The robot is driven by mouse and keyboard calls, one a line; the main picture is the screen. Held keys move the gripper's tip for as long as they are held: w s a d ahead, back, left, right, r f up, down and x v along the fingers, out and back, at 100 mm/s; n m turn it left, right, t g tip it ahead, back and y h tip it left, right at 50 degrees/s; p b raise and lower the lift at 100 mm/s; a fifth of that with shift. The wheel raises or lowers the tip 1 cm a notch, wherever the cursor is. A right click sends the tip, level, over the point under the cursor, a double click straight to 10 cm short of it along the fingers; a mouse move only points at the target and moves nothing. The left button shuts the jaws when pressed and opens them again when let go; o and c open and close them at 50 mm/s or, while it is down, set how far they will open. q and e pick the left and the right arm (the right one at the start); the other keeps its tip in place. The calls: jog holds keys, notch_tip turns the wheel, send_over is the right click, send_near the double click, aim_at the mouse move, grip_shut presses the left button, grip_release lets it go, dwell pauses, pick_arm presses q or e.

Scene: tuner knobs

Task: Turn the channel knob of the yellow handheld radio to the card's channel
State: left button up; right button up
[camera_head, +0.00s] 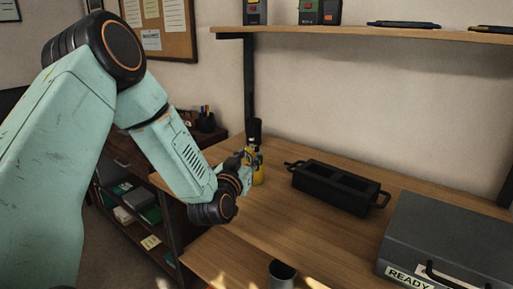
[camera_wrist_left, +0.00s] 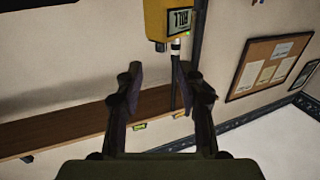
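The yellow handheld radio (camera_head: 258,176) stands upright on the wooden bench, partly hidden behind my left gripper (camera_head: 249,157). In the left wrist view, which appears upside down, the radio (camera_wrist_left: 168,20) is at the top edge, cut off, with a small lit display whose figures I cannot read surely. A short dark and pale knob-like part (camera_wrist_left: 176,46) sticks out from its end. My left gripper (camera_wrist_left: 158,72) is open, its two fingers apart with nothing seen between them; the radio lies beyond the tips. I cannot make out the channel card. My right gripper is not in view.
A black two-handled tray (camera_head: 309,186) stands right of the radio. A grey case (camera_head: 440,224) marked READY is at the right. A wall shelf (camera_head: 370,34) holds devices and pens. Bench between radio and cup is clear.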

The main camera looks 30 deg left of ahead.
aim_at(256, 147)
pick_arm(q)
jog(key=x, duration=0.4)
jog(key=b+x, duration=0.1)
jog(key=x, duration=0.1)
jog(key=shift+d+f, duration=0.1)
jog(key=shift+f, duration=0.3)
jog(key=shift+w+r, duration=0.1)
jog(key=shift+w, duration=0.05)
jog(key=shift+a+r, duration=0.2)
jog(key=shift+r, duration=0.05)
jog(key=shift+f, duration=0.15)
jog(key=shift+w+d+f, duration=0.1)
jog(key=shift+w, duration=0.1)
jog(key=shift+c, duration=1.4)
jog(key=shift+s+r, duration=0.2)
jog(key=shift+s, duration=0.15)
jog(key=c, duration=0.5)
jog(key=shift+w+f, duration=0.1)
jog(key=shift+w, duration=0.1)
grip_shut()
